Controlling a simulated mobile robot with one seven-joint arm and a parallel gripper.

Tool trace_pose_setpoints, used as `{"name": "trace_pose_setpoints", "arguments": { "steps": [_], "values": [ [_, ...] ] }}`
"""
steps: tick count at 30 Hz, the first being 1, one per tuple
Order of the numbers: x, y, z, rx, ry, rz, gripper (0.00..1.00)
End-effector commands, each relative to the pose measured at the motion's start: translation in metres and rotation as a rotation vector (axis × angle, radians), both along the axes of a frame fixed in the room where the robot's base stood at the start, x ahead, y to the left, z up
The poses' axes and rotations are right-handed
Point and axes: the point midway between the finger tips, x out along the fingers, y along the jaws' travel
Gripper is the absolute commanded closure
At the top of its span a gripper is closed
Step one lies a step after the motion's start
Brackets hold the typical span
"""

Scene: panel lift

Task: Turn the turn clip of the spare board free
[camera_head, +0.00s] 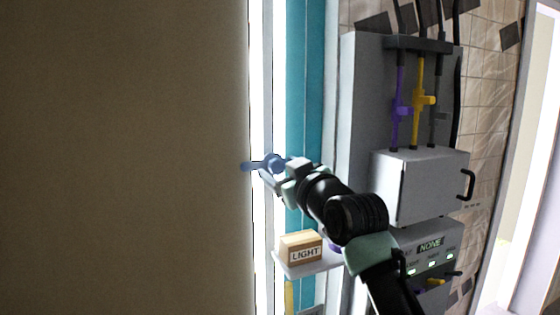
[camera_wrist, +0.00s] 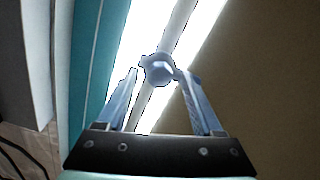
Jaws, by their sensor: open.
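The turn clip (camera_head: 275,163) is a small blue-grey knob with a short arm reaching left over the edge of a large brown board (camera_head: 120,160). In the wrist view the clip (camera_wrist: 158,69) sits between and just beyond the fingertips, seen nearly end-on. My gripper (camera_head: 268,176) is open at the clip, with one finger on each side; in the wrist view my gripper (camera_wrist: 157,74) shows both fingers spread. I cannot tell whether a fingertip touches the knob. The brown board (camera_wrist: 250,70) fills the right of the wrist view. My gripper hides part of the clip in the head view.
A shelf holds a box marked LIGHT (camera_head: 301,248) below my arm. A grey cabinet (camera_head: 420,190) with a black handle, and purple and yellow valves (camera_head: 418,100) above it, stand to the right. A teal strip (camera_head: 296,80) and bright white strip run beside the board.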

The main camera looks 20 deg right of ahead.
Motion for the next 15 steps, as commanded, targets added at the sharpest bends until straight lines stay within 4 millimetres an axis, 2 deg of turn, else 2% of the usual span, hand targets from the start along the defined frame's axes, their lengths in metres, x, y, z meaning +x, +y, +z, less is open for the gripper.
{"name": "trace_pose_setpoints", "arguments": {
  "steps": [11,15],
  "values": [
    [0.0047,-0.0001,-0.0004,0.0,0.0,-0.001,0.32],
    [0.0045,-0.0001,-0.0004,0.0,0.0,-0.001,0.55]
  ]
}}
